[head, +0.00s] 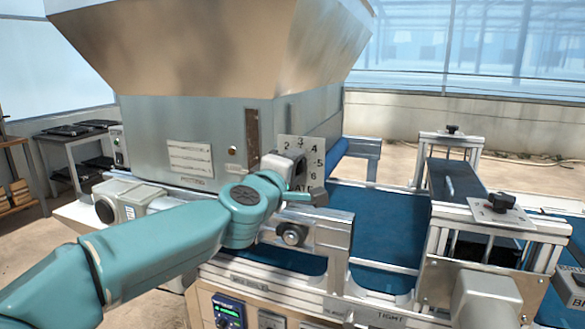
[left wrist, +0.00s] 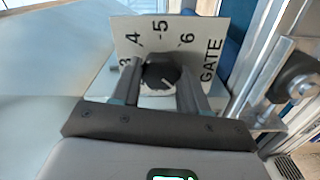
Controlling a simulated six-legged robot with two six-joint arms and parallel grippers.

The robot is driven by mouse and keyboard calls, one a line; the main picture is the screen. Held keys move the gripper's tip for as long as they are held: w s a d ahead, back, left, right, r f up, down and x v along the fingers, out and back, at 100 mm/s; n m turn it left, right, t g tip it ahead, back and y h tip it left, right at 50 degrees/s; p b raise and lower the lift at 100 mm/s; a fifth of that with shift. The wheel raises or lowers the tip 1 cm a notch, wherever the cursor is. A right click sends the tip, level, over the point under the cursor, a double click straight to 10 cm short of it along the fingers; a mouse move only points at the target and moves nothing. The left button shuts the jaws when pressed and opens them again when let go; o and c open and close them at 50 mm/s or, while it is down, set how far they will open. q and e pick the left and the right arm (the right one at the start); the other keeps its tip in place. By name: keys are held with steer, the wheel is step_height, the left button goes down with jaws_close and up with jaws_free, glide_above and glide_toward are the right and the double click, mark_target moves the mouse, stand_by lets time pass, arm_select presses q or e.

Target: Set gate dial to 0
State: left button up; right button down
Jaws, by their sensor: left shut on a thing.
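The gate dial's pale plate (head: 300,143) stands on the front of the seeder, with 2 to 6 readable in the head view. In the left wrist view the plate (left wrist: 180,30) shows 3, 4, 5, 6 and the word GATE. The black dial knob (left wrist: 161,74) sits between the two fingers of my left gripper (left wrist: 160,80), which is shut on it. A short pale mark shows on the knob; I cannot tell which number it points to. In the head view my left gripper (head: 297,170) covers the knob and the plate's lower part. My right gripper is out of view.
The metal hopper (head: 215,45) overhangs above the dial. A blue conveyor belt (head: 375,220) runs to the right, below a metal rail with a round knob (head: 291,235). A framed station with a black knob (head: 501,201) stands at the right.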

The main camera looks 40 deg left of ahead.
arm_select(q)
steer(key=o, duration=1.1)
steer(key=shift+c, duration=0.2)
steer(key=p+v, duration=0.3)
steer(key=v, duration=1.3)
steer(key=shift+d, duration=0.2)
steer(key=shift+s+r, duration=0.1)
